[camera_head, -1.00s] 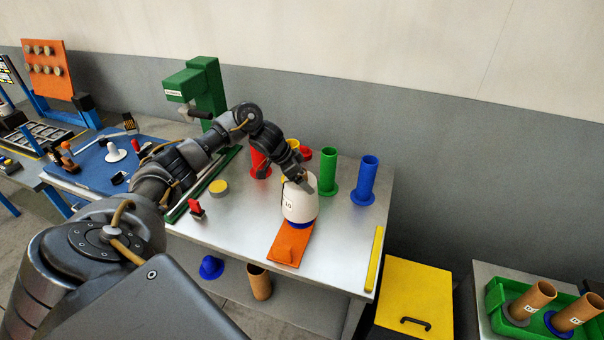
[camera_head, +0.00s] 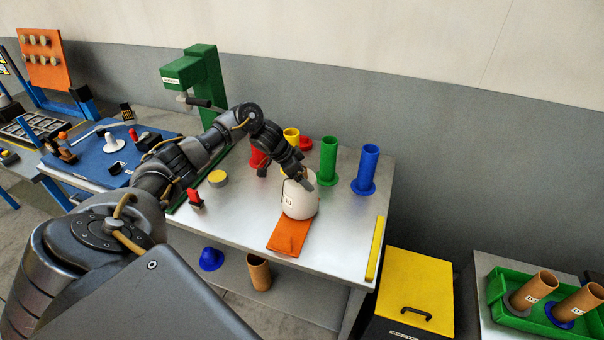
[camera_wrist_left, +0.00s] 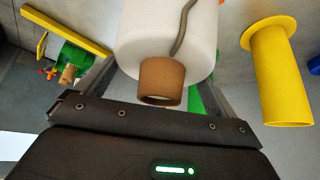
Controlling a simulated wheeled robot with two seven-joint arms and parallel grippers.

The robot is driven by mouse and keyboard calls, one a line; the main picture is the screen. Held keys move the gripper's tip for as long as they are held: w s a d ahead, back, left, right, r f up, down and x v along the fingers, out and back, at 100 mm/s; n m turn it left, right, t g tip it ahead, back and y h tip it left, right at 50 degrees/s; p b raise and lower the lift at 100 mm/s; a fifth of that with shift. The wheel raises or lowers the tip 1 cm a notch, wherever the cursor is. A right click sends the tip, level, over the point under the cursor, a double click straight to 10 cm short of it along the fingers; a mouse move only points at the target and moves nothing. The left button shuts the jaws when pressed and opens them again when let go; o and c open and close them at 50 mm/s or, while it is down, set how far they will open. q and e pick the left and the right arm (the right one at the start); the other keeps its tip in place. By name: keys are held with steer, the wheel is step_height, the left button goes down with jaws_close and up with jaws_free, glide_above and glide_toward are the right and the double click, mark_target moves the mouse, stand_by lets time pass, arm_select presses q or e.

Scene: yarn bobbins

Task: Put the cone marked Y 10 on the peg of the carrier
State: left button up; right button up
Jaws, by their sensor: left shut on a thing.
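The white cone (camera_head: 300,198), its label partly readable as 10, stands upright over the far end of the orange carrier (camera_head: 289,236). My left gripper (camera_head: 299,178) is shut on the cone's top end. In the left wrist view the white cone (camera_wrist_left: 172,35) with its brown tube end (camera_wrist_left: 162,82) lies between the fingers. The carrier's peg is hidden by the cone. The cone's bottom looks to be at the carrier plate, but I cannot tell whether it touches. My right gripper is not in view.
Green (camera_head: 328,162) and blue (camera_head: 367,170) flanged tubes stand to the right behind the cone. A yellow one (camera_head: 291,136) and red ones are behind my arm. A yellow bar (camera_head: 375,249) lies along the right table edge. The table between cone and bar is clear.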

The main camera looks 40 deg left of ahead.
arm_select(q)
steer(key=shift+f, duration=0.2)
stand_by(0.3)
steer(key=o, duration=1.5)
steer(key=shift+o, duration=0.2)
steer(key=shift+s, duration=0.1)
steer(key=b+v, duration=0.2)
steer(key=v, duration=0.8)
steer(key=shift+r+b, duration=0.3)
steer(key=shift+r, duration=0.05)
steer(key=shift+s+f, duration=0.1)
steer(key=shift+s, duration=0.1)
